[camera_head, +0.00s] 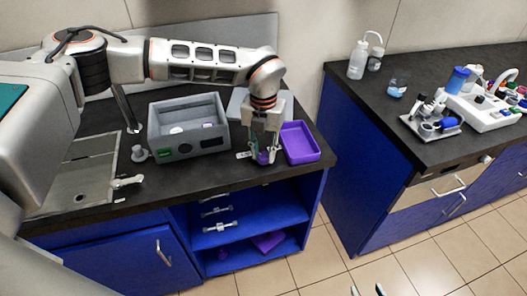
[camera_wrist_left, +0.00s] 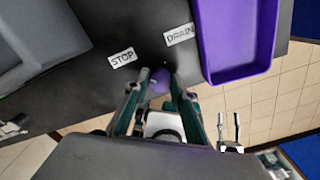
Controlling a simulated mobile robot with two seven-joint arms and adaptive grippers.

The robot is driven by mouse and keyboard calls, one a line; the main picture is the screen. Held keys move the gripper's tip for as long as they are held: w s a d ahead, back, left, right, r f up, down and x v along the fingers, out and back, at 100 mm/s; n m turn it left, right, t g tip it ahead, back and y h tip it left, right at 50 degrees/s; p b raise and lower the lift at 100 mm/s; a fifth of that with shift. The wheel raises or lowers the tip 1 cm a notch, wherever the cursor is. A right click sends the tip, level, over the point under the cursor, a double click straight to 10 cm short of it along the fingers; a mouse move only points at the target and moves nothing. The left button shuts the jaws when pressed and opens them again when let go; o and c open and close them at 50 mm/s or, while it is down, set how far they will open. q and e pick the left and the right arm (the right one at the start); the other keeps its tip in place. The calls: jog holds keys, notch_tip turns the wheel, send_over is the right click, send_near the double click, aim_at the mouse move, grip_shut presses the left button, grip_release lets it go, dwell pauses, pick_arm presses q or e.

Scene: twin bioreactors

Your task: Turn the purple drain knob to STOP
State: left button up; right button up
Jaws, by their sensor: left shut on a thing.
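The purple drain knob (camera_head: 263,158) is at the front of the dark counter, mostly hidden by my gripper. In the left wrist view a purple part of it (camera_wrist_left: 159,82) shows between the fingers. My left gripper (camera_head: 264,156) points down over the knob and is shut on it. A white STOP label (camera_wrist_left: 122,57) lies up and left of the knob, and a DRAIN label (camera_wrist_left: 180,34) lies up and right. I cannot tell which label the knob points to. My right gripper (camera_wrist_left: 229,125) is open and empty, away from the counter.
A purple tray (camera_head: 301,143) stands just right of my left gripper. A grey box unit (camera_head: 188,125) stands to the left, with a sink (camera_head: 82,185) beyond it. Another counter at right holds a wash bottle (camera_head: 358,60) and lab tools. A floor gap separates the counters.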

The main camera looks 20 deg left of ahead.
aim_at(263, 155)
dwell(0.4)
pick_arm(q)
jog(key=o, duration=1.1)
jog(key=shift+r, duration=0.1)
notch_tip(263, 155, up, 12)
